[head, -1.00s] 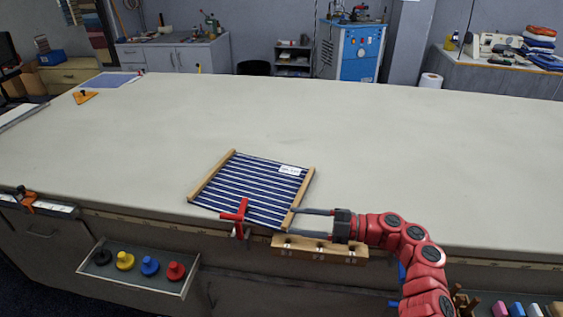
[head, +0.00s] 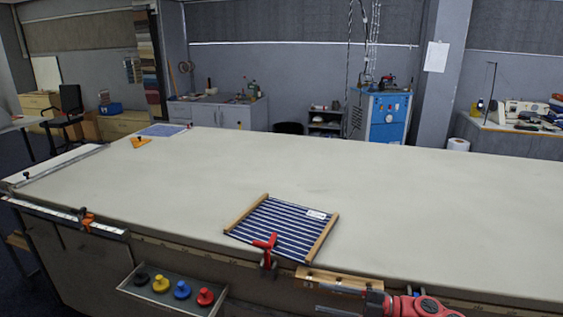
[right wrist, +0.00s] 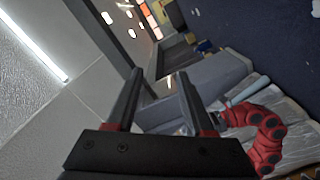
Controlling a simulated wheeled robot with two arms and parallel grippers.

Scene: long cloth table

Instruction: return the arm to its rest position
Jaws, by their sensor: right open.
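My right gripper (head: 330,311) shows at the bottom edge of the head view, low in front of the table's near side. Its red arm enters from the bottom right, and much of it is cut off by the frame. In the right wrist view the two dark fingers of this gripper (right wrist: 158,76) stand apart with nothing between them. A red arm link of mine (right wrist: 262,135) shows at the right there. My left gripper is not in view.
A blue striped cloth panel with wooden bars (head: 280,228) lies on the long table (head: 420,205) near its front edge, beside a red clamp (head: 265,243). A wooden block (head: 330,280) is on the front edge. A tray (head: 140,289) holds several coloured knobs. Most of the tabletop is clear.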

